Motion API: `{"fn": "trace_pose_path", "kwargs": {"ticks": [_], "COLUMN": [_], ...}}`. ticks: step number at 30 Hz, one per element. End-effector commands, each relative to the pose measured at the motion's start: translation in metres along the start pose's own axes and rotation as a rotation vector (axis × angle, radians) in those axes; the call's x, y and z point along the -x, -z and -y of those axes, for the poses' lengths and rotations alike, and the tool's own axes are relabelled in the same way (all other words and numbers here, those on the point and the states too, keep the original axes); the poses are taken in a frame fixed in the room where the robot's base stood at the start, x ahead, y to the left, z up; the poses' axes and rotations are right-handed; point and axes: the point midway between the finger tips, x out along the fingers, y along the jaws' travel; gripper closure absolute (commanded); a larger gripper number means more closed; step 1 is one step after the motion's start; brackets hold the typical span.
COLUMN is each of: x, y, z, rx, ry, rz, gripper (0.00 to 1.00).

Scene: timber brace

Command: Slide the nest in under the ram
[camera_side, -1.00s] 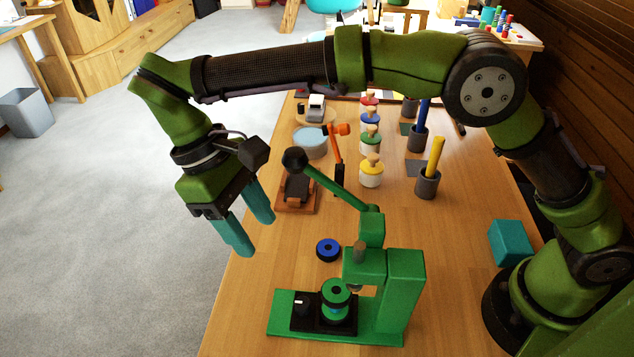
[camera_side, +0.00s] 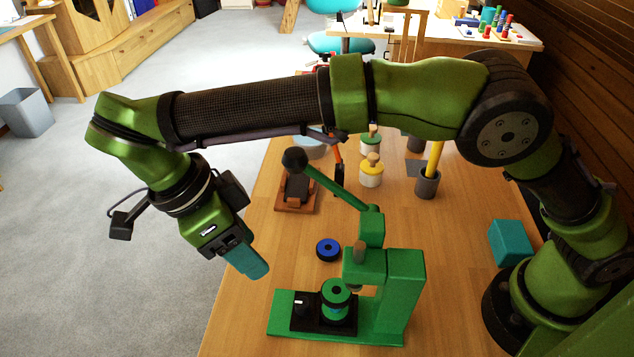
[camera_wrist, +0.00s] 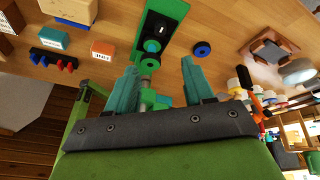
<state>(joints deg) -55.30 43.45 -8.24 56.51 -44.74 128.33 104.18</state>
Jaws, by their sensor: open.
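The nest (camera_side: 319,325) is a black block lying on the green base of the press, with a black knob (camera_side: 302,301) at its left end. A green ring with a black top (camera_side: 335,289) and a blue band below it sits on the nest. The ram (camera_side: 355,288) hangs from the green press head (camera_side: 365,264), just right of the ring; the nest appears left of it. My gripper (camera_side: 250,264) is open and empty, above and left of the press, apart from the nest. In the wrist view my gripper's teal fingers (camera_wrist: 160,80) stand apart, with the nest (camera_wrist: 155,34) beyond them.
The press lever (camera_side: 330,180) with its black ball rises up-left. A blue ring (camera_side: 328,249) lies behind the press base. A wooden stand (camera_side: 297,190), a yellow-lidded jar (camera_side: 371,172) and a holder (camera_side: 427,184) stand farther back. A teal block (camera_side: 510,243) is at right.

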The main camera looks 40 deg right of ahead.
Motion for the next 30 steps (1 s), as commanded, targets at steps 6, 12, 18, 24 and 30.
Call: {"fn": "trace_pose_path", "kwargs": {"ticks": [6,12,18,24,30], "x": [0.000,-0.011,-0.044,-0.088,-0.130], "y": [0.000,0.001,0.001,0.002,0.001], "z": [0.001,0.001,0.000,0.000,0.000], "rx": [-0.283,-0.318,-0.317,-0.318,-0.318], "ry": [0.000,0.000,-0.003,-0.004,-0.004], "rz": [-0.001,-0.004,-0.006,-0.003,-0.003], "gripper": [0.48,0.48,0.48,0.48,0.48]}}
